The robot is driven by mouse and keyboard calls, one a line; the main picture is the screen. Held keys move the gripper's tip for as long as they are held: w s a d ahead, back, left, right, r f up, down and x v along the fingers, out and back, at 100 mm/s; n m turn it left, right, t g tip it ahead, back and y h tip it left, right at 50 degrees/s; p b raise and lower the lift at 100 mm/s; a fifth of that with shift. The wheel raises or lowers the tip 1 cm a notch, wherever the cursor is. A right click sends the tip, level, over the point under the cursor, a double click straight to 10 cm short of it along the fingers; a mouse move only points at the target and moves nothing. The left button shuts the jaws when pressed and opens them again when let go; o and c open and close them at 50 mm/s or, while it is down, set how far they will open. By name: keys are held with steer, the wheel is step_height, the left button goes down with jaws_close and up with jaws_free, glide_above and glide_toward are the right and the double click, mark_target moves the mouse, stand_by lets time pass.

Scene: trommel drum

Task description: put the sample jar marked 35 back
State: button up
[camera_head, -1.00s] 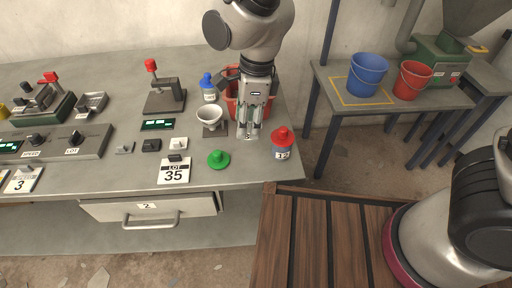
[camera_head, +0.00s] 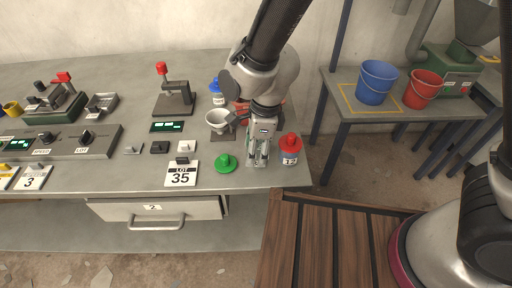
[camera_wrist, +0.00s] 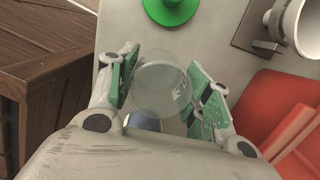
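My gripper (camera_head: 258,163) is low over the bench near its front right edge. In the wrist view its green-padded fingers (camera_wrist: 163,88) are closed around a clear jar (camera_wrist: 160,75) with no lid visible on it; its small label is not readable. A green lid (camera_head: 225,163) lies on the bench left of my gripper and also shows in the wrist view (camera_wrist: 172,5). A card reading LOT 35 (camera_head: 181,174) lies further left. A red-lidded jar (camera_head: 290,151), apparently marked 15, stands just right of my gripper.
A white funnel (camera_head: 219,121) on a stand, a blue-capped bottle (camera_head: 217,93) and a red container (camera_head: 242,112) are behind my gripper. A wooden crate (camera_head: 330,240) stands at the front right. Bare bench (camera_head: 120,200) lies left of the LOT 35 card.

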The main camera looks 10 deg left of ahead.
steer(key=shift+o, duration=0.8)
